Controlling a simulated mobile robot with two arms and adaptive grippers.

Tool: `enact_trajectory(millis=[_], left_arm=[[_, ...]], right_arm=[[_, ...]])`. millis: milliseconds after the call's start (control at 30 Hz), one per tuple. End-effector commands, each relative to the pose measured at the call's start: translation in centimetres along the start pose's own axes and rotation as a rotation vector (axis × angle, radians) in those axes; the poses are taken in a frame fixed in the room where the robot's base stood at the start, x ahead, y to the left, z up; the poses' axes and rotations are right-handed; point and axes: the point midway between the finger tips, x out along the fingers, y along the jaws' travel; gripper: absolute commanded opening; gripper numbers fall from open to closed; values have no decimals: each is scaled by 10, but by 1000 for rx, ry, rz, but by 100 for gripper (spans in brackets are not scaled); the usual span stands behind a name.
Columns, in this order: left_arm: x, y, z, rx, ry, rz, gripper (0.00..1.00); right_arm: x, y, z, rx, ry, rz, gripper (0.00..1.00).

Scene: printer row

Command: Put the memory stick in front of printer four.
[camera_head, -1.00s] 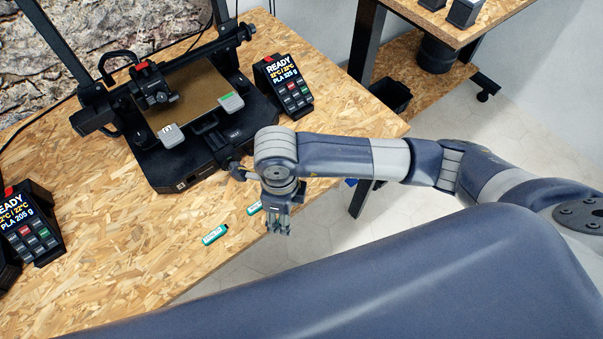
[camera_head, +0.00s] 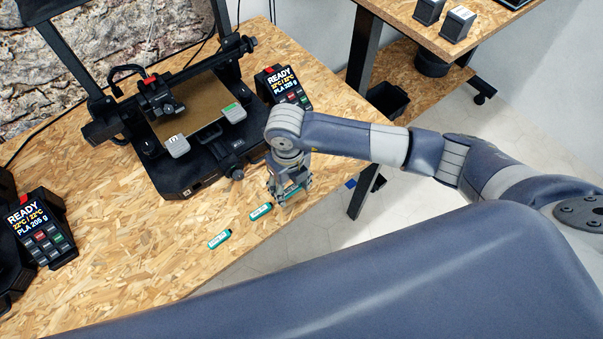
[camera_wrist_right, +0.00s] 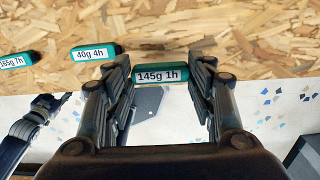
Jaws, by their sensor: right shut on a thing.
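My right gripper (camera_head: 290,194) is over the front edge of the wooden bench. In the wrist view its two fingers are shut on a teal memory stick labelled "145g 1h" (camera_wrist_right: 161,76). A second teal stick, labelled "40g 4h" (camera_wrist_right: 97,53), lies just left of it; it shows in the head view too (camera_head: 261,212). A third stick (camera_head: 219,239) lies farther left, also at the left of the wrist view (camera_wrist_right: 20,60). A black printer (camera_head: 178,184) stands behind the sticks. I cannot read its number.
A keypad display reading "READY" (camera_head: 284,85) stands right of the printer. Another (camera_head: 42,228) stands at the left by a partly seen dark machine. A second bench (camera_head: 400,12) is at the upper right. Bare bench lies between the left display and the sticks.

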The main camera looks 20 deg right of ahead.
Motion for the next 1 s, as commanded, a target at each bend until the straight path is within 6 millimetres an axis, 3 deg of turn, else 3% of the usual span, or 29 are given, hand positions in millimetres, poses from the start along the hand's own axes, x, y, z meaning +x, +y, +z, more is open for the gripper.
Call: enact_trajectory(millis=[100,300,633,1000], left_arm=[[-11,0,-1,0,-1,0,36],[-15,-1,-1,0,-1,0,36],[-28,-1,-1,0,-2,0,36],[-23,0,-1,1,-2,0,36]], right_arm=[[0,-28,9,4,3,-2,39],[4,-47,17,-1,1,1,39],[38,-48,17,-2,2,2,39],[45,-48,17,-3,1,1,39]])
